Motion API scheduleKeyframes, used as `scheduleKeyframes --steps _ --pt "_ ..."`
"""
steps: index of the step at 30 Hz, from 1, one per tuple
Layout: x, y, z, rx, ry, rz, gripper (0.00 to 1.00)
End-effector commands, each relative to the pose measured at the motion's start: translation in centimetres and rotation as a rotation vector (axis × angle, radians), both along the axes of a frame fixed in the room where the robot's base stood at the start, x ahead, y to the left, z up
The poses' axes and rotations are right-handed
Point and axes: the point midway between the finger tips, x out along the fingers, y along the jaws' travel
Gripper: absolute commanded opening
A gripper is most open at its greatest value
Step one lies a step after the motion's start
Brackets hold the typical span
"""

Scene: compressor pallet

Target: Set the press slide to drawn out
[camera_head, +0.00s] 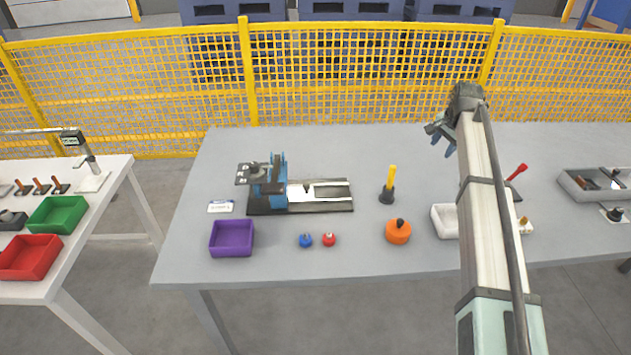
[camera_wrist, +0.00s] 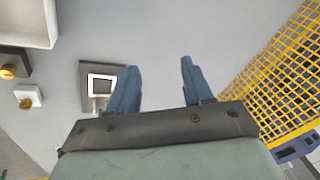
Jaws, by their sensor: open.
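The press (camera_head: 268,180) stands on the left half of the grey table, a blue frame on a dark base with a grey round part on top. A base with pale rails (camera_head: 328,193) extends right from it, and a small dark, pointed piece stands on it. I cannot clearly tell the slide from its rails at this size. My gripper (camera_head: 440,138) is raised toward the back of the table, well right of the press. In the wrist view, my gripper (camera_wrist: 158,72) has its two blue fingers apart with nothing between them. The press is not in that view.
A purple bin (camera_head: 232,238), blue knob (camera_head: 305,240), red knob (camera_head: 329,239), orange round part (camera_head: 398,231) and yellow-handled tool (camera_head: 389,188) stand on the table. A white tray (camera_head: 445,221) is partly behind my arm. A yellow mesh fence (camera_head: 350,75) runs behind the table.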

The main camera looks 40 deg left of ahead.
Motion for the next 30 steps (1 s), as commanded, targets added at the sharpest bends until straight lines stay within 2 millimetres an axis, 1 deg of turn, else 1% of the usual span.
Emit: scheduleKeyframes --steps 1,3,5,6,8,9,11,12,14,15,17,18,21,24,27,30 --pt "-1.7 2.6 0.2 -0.008 0.017 0.022 0.5" --pt "-4.0 5.7 0.4 -0.021 0.045 0.046 0.5" --pt "-6.1 8.2 0.6 -0.034 0.067 0.066 0.5" --pt "-7.6 9.8 0.7 -0.044 0.081 0.079 0.5" --pt "-9.8 12.1 0.9 -0.058 0.103 0.098 0.5" --pt "-11.3 13.7 1.1 -0.069 0.117 0.111 0.5" --pt "-13.7 15.9 1.3 -0.085 0.135 0.13 0.5" --pt "-15.3 17.3 1.5 -0.096 0.148 0.143 0.5" --pt "-17.8 19.3 1.8 -0.113 0.167 0.16 0.5" --pt "-19.5 20.6 2.0 -0.126 0.178 0.174 0.5" --pt "-21.9 22.3 2.3 -0.144 0.193 0.189 0.5" --pt "-23.4 23.4 2.5 -0.157 0.202 0.2 0.5" --pt "-26.7 25.4 2.8 -0.184 0.222 0.22 0.5" --pt "-29.2 26.8 3.1 -0.203 0.235 0.235 0.5" --pt "-30.6 27.5 3.3 -0.217 0.243 0.242 0.5" --pt "-31.3 27.9 3.2 -0.223 0.246 0.246 0.5"
